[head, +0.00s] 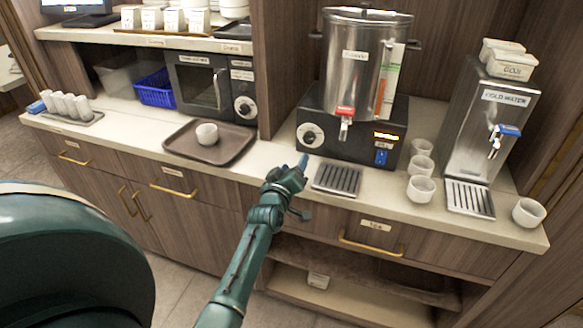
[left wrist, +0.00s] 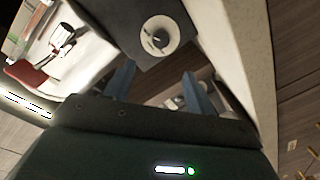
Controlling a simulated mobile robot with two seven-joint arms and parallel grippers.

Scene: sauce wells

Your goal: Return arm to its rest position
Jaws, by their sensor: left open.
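My left arm reaches up from the bottom of the head view. Its dark green gripper (head: 302,168) is over the counter's front edge, between the brown tray and the drip grille. In the left wrist view the two blue-grey fingers (left wrist: 158,88) stand apart with nothing held between them. A white cup (head: 207,133) stands on the brown tray (head: 178,150), left of the gripper and apart from it. My right gripper is not in view.
A steel urn (head: 362,60) with a red tap stands behind a drip grille (head: 337,180). A cold water dispenser (head: 490,120) and several white cups (head: 421,188) are to the right. A microwave (head: 205,88) and blue basket (head: 155,90) are at left. The floor before the drawers is clear.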

